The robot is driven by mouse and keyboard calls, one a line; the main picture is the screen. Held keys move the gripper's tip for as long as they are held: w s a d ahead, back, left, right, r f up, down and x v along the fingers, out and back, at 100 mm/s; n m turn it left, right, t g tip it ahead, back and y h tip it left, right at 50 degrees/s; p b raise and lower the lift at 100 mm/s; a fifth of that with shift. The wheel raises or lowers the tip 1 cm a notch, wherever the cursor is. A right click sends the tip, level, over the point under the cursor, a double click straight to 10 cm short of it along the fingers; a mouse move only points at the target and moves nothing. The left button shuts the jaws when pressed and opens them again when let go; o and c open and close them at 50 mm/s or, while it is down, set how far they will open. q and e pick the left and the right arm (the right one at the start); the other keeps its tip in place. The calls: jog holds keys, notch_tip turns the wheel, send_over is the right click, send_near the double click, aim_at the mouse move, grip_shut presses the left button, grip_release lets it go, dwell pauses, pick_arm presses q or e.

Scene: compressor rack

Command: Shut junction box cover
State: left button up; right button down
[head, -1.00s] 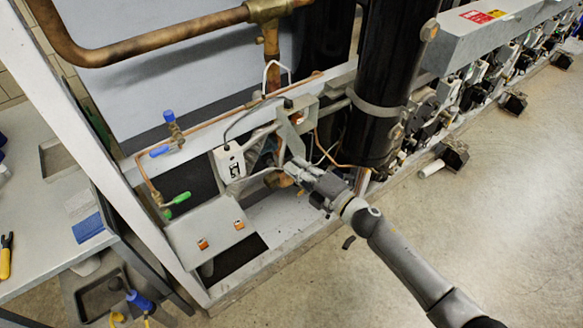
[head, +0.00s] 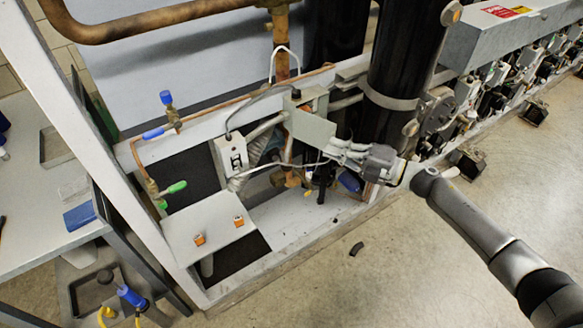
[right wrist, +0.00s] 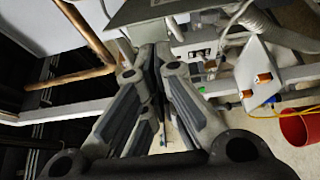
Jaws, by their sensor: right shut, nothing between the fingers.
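The junction box (head: 314,95) is a small grey box on the rack's pale rail, left of the black cylinder. Its flat grey cover (head: 311,129) stands out in front of the box, partly open, and hides the interior. My right gripper (head: 333,151) is shut and empty, with its fingertips at the cover's lower right edge; I cannot tell whether they touch. In the right wrist view, the shut fingers (right wrist: 152,52) point up towards a grey panel (right wrist: 150,10), which looks like the cover. My left gripper is not in view.
A black cylinder (head: 400,65) stands close right of the box. A white switch box (head: 231,157) and loose cables are on its left. A grey plate with orange parts (head: 215,228) lies lower left.

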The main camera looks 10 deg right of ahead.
aim_at(334, 135)
jog(key=shift+w+d+b, duration=1.5)
jog(key=shift+d+b, duration=0.15)
jog(key=shift+d, duration=0.15)
